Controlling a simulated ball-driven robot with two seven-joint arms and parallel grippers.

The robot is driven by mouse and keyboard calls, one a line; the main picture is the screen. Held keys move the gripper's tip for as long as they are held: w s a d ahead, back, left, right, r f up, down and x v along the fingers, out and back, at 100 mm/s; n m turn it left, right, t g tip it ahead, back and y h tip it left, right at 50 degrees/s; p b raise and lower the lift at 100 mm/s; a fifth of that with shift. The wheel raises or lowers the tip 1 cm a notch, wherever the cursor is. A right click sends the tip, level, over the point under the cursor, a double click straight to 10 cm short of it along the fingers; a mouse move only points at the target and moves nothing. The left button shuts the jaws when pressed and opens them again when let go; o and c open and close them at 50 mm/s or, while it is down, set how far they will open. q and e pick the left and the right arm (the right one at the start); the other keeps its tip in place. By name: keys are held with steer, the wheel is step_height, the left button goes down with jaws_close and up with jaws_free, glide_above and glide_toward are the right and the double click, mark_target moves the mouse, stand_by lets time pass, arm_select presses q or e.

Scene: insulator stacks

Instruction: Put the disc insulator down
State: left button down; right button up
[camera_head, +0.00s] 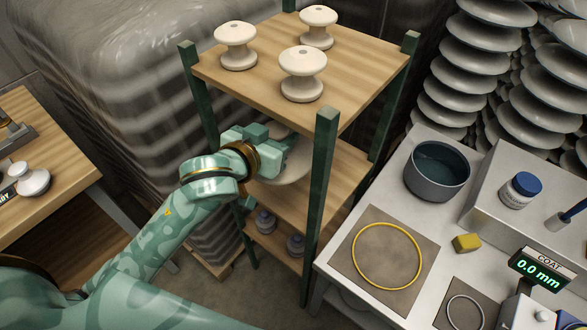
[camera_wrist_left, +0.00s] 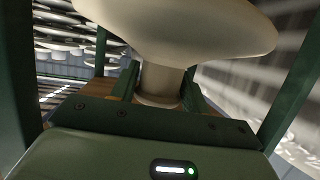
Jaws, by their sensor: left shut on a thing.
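A cream-white disc insulator (camera_head: 285,174) is at the middle level of the green-posted wooden rack, mostly hidden behind my left gripper (camera_head: 285,150) in the head view. In the left wrist view its wide disc (camera_wrist_left: 185,30) fills the top, with a narrower neck (camera_wrist_left: 160,82) below it, between the fingers. My left gripper is shut on that neck, and the insulator looks upright. The middle shelf (camera_head: 340,180) shows bare wood to the right. I cannot tell whether the insulator's base touches the shelf. My right gripper is not in view.
Several white spool insulators (camera_head: 303,75) stand on the rack's top board (camera_head: 240,88). A green front post (camera_head: 323,160) rises just right of my gripper. A white table (camera_head: 330,262) at right holds a grey pot (camera_head: 437,187) and a yellow ring (camera_head: 354,262) on a mat.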

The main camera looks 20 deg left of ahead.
arm_select(q)
steer(key=w+d+f+h, duration=0.1)
steer(key=w+d+f+m, duration=0.1)
steer(key=d+f+m+h, duration=0.1)
steer(key=f, duration=0.1)
steer(key=shift+w+g+h, duration=0.3)
steer(key=shift+w+g, duration=0.1)
step_height(320, 180, down, 4)
steer(key=w+m+h, duration=0.2)
steer(key=w, duration=0.1)
steer(key=g+b, duration=0.1)
steer(key=b, duration=0.1)
glide_above(298, 188)
step_height(298, 188, down, 6)
steer(key=shift+w+f+b, duration=0.15)
steer(key=shift+f+b, duration=0.7)
steer(key=shift+f, duration=1.6)
steer(key=shift+r, duration=0.1)
steer(key=c, duration=0.7)
jaws_free()
steer(key=shift+f, duration=0.2)
